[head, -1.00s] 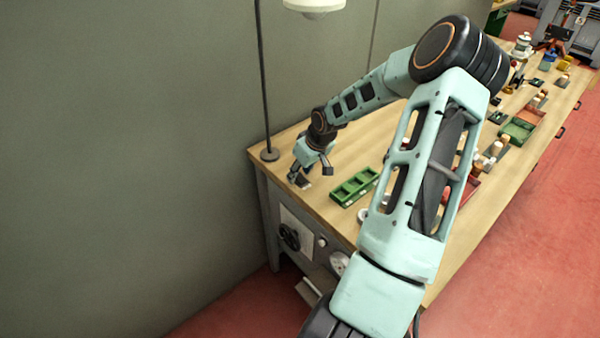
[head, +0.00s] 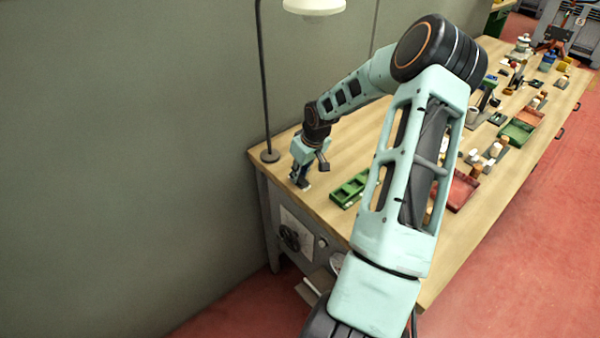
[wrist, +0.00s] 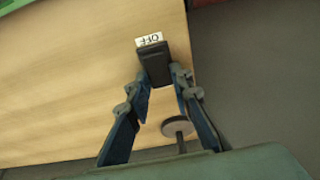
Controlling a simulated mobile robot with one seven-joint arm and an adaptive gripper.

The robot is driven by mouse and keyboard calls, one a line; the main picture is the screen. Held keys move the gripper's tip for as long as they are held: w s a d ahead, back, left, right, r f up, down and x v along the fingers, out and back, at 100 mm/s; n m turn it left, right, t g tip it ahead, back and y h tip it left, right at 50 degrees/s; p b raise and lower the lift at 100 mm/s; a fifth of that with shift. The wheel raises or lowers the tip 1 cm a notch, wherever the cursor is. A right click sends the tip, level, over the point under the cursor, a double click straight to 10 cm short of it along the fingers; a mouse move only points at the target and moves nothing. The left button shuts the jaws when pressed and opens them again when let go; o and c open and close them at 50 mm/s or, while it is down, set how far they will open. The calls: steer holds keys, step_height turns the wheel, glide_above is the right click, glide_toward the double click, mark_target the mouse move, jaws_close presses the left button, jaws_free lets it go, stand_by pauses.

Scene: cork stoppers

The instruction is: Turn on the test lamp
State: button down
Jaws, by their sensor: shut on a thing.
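My gripper (head: 299,181) reaches down at the near left corner of the workbench. In the wrist view its two blue-and-grey fingers (wrist: 161,78) are shut on a black switch piece (wrist: 156,64). A white label reading OFF (wrist: 150,39) shows upside down beside the switch's far end. In the head view the switch is mostly hidden by the fingers. The lamp has a white shade (head: 314,5), a thin dark pole (head: 262,80) and a round base (head: 269,155) left of my gripper. A round grey disc with a stem (wrist: 177,127), apparently this base, shows between the fingers.
A green compartment tray (head: 350,190) lies right of my gripper. Red (head: 462,190) and green (head: 518,131) trays, corks and small tools are farther along the workbench (head: 352,143). A grey-green wall (head: 130,150) stands at the left. Bare wood surrounds the switch.

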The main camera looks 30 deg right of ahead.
steer(key=shift+w+f+g+h, duration=0.1)
steer(key=shift+w+g+h, duration=0.1)
steer(key=shift+g, duration=0.7)
steer(key=shift+w+g+h, duration=0.1)
steer(key=shift+w+g, duration=0.1)
steer(key=shift+g, duration=0.7)
steer(key=c, duration=1.7)
jaws_free()
step_height(320, 180, up, 8)
steer(key=shift+f, duration=0.2)
